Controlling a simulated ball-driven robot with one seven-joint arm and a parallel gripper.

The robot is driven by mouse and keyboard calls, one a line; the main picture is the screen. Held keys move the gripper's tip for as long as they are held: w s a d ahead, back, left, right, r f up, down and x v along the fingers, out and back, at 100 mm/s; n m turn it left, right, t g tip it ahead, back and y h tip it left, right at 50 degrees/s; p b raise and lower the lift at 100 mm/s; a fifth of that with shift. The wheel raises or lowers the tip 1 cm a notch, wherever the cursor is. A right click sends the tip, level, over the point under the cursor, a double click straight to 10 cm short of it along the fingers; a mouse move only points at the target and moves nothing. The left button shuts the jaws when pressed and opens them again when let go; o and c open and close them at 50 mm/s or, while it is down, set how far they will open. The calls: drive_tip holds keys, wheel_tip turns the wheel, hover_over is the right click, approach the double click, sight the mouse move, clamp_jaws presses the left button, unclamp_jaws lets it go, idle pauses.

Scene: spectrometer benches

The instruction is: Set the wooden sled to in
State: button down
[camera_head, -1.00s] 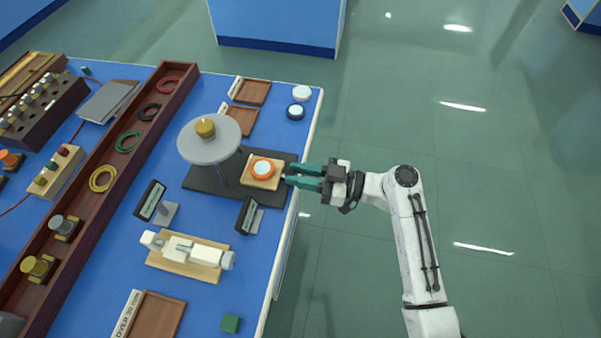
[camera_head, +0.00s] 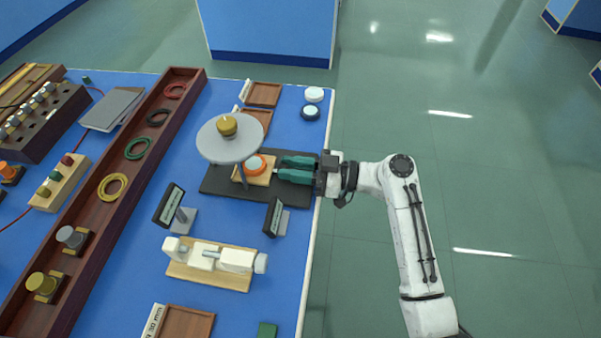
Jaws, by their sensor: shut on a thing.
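The wooden sled (camera_head: 241,176) is a small light-wood block on the dark base plate (camera_head: 216,185). It bears an orange ring with a pale disc (camera_head: 255,165) in its middle. Its left part lies close to the post below a round grey plate (camera_head: 211,148) with a brass knob (camera_head: 227,125) on top. My gripper (camera_head: 279,169) reaches in from the right, low over the base plate. Its green fingers are shut at the sled's right end; the part they grip is hidden between them.
Two small dark screens on stands (camera_head: 168,204) (camera_head: 272,217) and a white instrument on a wooden base (camera_head: 205,275) stand nearer the front. A long brown tray (camera_head: 88,232) runs along the left. Two round pucks (camera_head: 314,94) (camera_head: 310,112) lie behind. The floor at right is clear.

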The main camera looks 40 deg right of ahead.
drive_tip(key=shift+w+a, duration=0.1)
drive_tip(key=c, duration=0.9)
unclamp_jaws()
drive_tip(key=b+v, duration=0.1)
drive_tip(key=v, duration=1)
drive_tip(key=shift+r, duration=0.15)
